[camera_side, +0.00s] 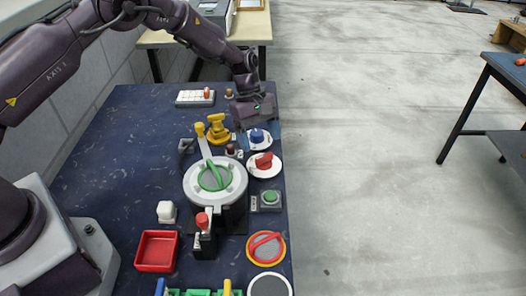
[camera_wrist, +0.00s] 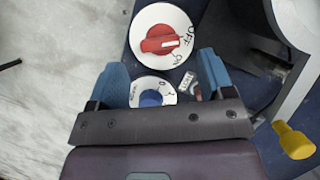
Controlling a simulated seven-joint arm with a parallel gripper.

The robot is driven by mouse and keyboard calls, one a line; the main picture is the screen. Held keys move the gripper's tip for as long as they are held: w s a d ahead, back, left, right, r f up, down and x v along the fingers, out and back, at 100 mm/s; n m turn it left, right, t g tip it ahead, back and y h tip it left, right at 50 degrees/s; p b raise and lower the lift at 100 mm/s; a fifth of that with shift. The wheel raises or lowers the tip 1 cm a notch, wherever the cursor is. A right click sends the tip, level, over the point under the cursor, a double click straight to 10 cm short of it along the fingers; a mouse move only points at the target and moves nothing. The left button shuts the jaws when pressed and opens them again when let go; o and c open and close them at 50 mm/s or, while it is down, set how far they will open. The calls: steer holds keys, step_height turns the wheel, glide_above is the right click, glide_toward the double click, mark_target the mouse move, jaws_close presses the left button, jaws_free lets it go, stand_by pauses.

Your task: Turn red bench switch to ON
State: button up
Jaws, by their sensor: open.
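The red switch (camera_wrist: 158,41) is a red knob on a round white dial marked OFF and ON in the wrist view. The white mark on its handle points right, towards the OFF lettering; ON sits just below. In the side view the red switch (camera_side: 264,161) is at the bench's right edge. My gripper (camera_side: 253,112) is farther back on the bench, above the blue knob's area. In the wrist view my gripper (camera_wrist: 162,75) has its two blue fingers wide apart, with nothing held. The red switch lies beyond the fingertips, apart from them.
A blue knob (camera_wrist: 150,98) on a white dial shows between the fingers. A yellow valve-like handle (camera_side: 217,128) stands left of it. A large round grey fixture with a green handle (camera_side: 214,176) stands left of the red switch. A green button (camera_side: 270,197) sits nearer.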

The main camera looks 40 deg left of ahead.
mark_target(264, 155)
steer(key=shift+x, duration=2.15)
steer(key=shift+c, duration=0.4)
steer(key=c, duration=0.8)
steer(key=shift+c, duration=0.2)
steer(key=shift+m, duration=0.3)
steer(key=m+g, duration=0.1)
steer(key=m, duration=0.1)
steer(key=m+g+y, duration=0.1)
steer(key=m, duration=0.2)
steer(key=shift+w+m, duration=0.1)
steer(key=shift+m, duration=0.2)
steer(key=m+y, duration=0.1)
steer(key=m, duration=0.2)
steer(key=m+g+y, duration=0.1)
steer(key=m, duration=0.1)
steer(key=shift+d+m, duration=0.15)
steer(key=shift+m, duration=0.25)
